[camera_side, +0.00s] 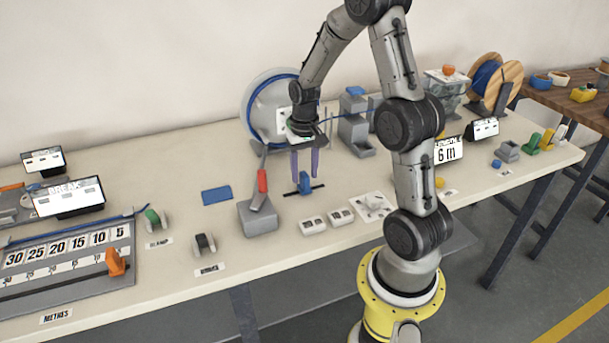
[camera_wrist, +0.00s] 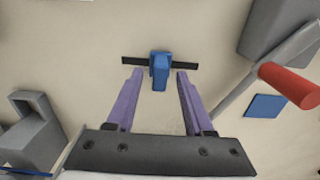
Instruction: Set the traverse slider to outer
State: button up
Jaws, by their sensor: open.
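The traverse slider is a blue knob (camera_side: 304,183) on a short dark rail (camera_side: 289,193) on the table, just right of a red-handled lever. In the wrist view the blue knob (camera_wrist: 160,68) sits near the middle of the dark rail (camera_wrist: 132,61), which shows on both sides of it. My gripper (camera_side: 304,176) points down, with two purple fingers at the knob. In the wrist view my gripper (camera_wrist: 154,74) is open, one finger on each side of the knob with gaps between. I cannot tell the exact height of the fingertips. No position labels are readable.
A grey box with a red-handled lever (camera_side: 262,182) stands close left of the slider; it also shows in the wrist view (camera_wrist: 288,84). A blue pad (camera_side: 216,195) lies farther left. White switch boxes (camera_side: 313,225) sit in front. A large reel (camera_side: 270,108) and grey stand (camera_side: 355,128) stand behind.

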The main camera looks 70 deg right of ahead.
jog(key=shift+f, duration=0.7)
grip_shut()
dwell(1.0)
